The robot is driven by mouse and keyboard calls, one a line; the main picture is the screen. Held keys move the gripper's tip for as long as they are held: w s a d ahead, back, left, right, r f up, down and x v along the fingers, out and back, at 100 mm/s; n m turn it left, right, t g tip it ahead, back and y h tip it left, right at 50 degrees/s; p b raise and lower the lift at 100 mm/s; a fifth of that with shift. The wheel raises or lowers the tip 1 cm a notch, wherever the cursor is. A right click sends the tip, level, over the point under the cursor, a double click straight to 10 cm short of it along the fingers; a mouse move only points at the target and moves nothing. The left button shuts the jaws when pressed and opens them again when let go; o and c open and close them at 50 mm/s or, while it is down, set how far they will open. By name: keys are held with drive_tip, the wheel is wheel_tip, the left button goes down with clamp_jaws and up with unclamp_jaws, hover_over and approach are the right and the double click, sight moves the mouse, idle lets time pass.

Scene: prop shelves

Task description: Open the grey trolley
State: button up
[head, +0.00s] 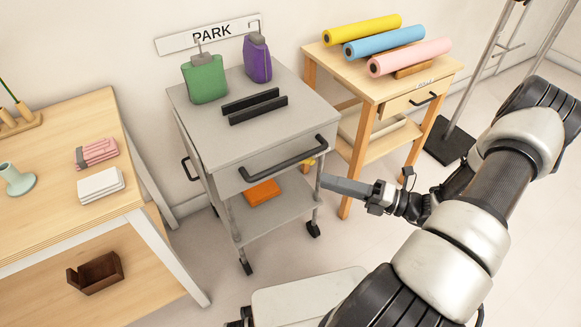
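The grey trolley (205,130) stands against the wall in the middle of the head view. Its top drawer (245,180) looks closed, with a long dark bar handle (290,160) across the front. My gripper (324,181) is in front of the trolley, just right of and below the right end of the handle in the picture. Its fingers point left and appear side-on, so their spacing is hidden. I see nothing held. I cannot tell whether it touches the trolley.
Green (205,80) and purple (257,60) bottles and two black bars (250,101) sit on the trolley top. An orange item (262,192) lies on its lower shelf. A wooden table (60,215) stands left; a small wooden table (375,85) with colored rolls stands right.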

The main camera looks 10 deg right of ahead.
drive_tip(key=d+f+m+t+h+b, duration=0.1)
drive_tip(key=d+f+m+t+h, duration=0.1)
drive_tip(key=d+f+m+t, duration=0.35)
drive_tip(key=m+b, duration=0.2)
approach(292, 159)
drive_tip(key=shift+h, duration=0.3)
drive_tip(key=x, duration=1)
drive_tip(key=shift+a+f, duration=0.1)
drive_tip(key=shift+f, duration=0.25)
clamp_jaws()
